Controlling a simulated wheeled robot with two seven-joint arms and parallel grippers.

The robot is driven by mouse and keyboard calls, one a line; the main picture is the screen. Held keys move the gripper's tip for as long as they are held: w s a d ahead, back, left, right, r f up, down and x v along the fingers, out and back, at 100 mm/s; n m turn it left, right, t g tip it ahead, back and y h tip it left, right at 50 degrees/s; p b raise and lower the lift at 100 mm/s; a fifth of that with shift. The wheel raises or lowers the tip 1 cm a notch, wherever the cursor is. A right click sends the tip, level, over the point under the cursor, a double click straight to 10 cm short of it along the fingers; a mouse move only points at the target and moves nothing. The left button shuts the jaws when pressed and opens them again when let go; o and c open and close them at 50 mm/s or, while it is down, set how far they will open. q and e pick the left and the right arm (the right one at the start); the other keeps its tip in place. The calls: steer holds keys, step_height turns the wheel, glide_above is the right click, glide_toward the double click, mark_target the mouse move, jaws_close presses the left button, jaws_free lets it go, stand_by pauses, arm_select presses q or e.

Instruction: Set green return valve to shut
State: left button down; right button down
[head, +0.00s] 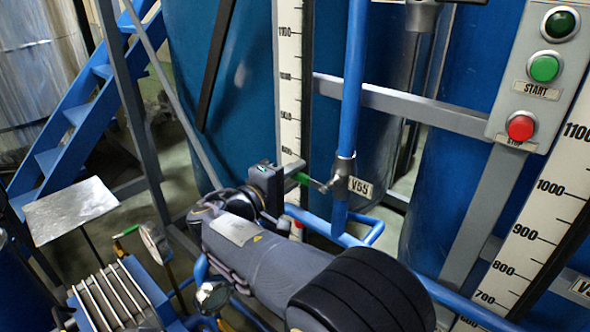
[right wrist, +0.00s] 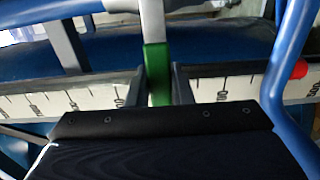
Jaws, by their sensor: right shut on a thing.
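The green return valve (head: 342,170) sits on a vertical blue pipe beside a V55 tag (head: 360,188). Its lever has a green grip (head: 301,178) that points left from the pipe, crosswise to it. My right gripper (head: 287,182) is shut on the green grip. In the right wrist view, the green grip (right wrist: 157,75) stands between the two dark fingers of my right gripper (right wrist: 157,88), and the lever's grey shank runs up to the top edge. My left gripper is not in view.
A grey panel (head: 512,98) with green and red buttons is at the upper right. White scales (head: 290,70) stand in front of blue tanks (head: 238,95). Blue pipes (head: 376,232) run below the valve. A pressure gauge (head: 156,243) and a metal plate (head: 70,208) are at left.

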steer(key=shift+f, duration=0.2)
stand_by(0.3)
steer(key=c, duration=1.3)
jaws_free()
steer(key=b+v, duration=0.1)
steer(key=v, duration=0.7)
steer(key=shift+b, duration=0.3)
